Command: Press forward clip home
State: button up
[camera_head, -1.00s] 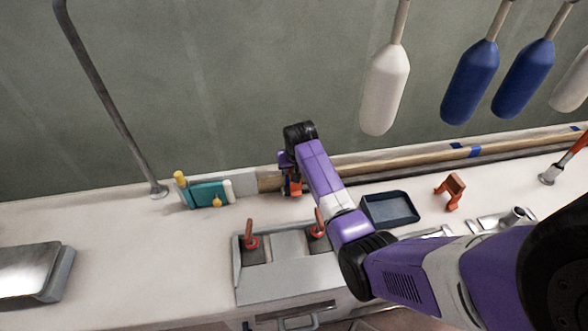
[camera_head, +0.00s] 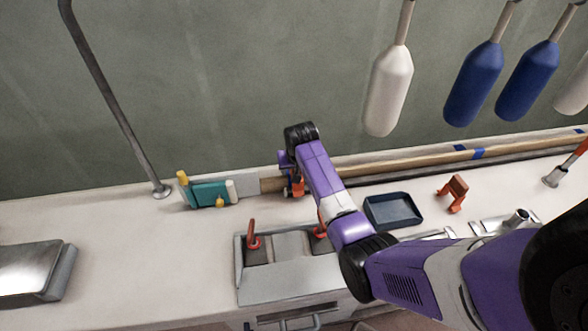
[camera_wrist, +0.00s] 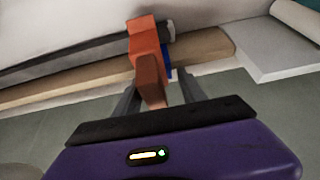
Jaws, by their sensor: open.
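An orange clip (camera_wrist: 147,45) sits at the wooden pole (camera_wrist: 195,50) and the dark rod (camera_wrist: 60,52) in the wrist view, its brown-orange tail pointing towards my gripper. I cannot tell how fully it is seated. My gripper (camera_wrist: 158,92) is open, with one grey finger on each side of the tail; contact cannot be told. In the head view my gripper (camera_head: 288,172) is at the pole by the back wall, with part of the orange clip (camera_head: 298,187) showing beside it. A second orange clip (camera_head: 452,192) stands apart on the worktop, right of the dark tray.
A dark tray (camera_head: 392,210) lies right of my arm. A teal holder (camera_head: 209,193) stands left of the pole's end. A grey fixture with red handles (camera_head: 253,236) is in front. White and blue fenders (camera_head: 474,84) hang above.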

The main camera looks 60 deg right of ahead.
jog(key=shift+s+f+g, duration=0.15)
jog(key=shift+s+f, duration=0.35)
jog(key=shift+f, duration=0.3)
jog(key=shift+s+f+g, duration=0.15)
jog(key=shift+s+f, duration=0.3)
jog(key=shift+f, duration=0.35)
jog(key=shift+r, duration=0.15)
jog(key=shift+s+r, duration=0.1)
jog(key=shift+r, duration=0.2)
jog(key=v, duration=0.2)
jog(key=w+v, duration=0.1)
jog(key=v, duration=0.5)
jog(key=shift+w+d+r, duration=0.2)
jog(key=shift+d+r, duration=0.15)
jog(key=shift+r, duration=0.05)
jog(key=shift+a+r, duration=0.25)
jog(key=shift+r, duration=0.3)
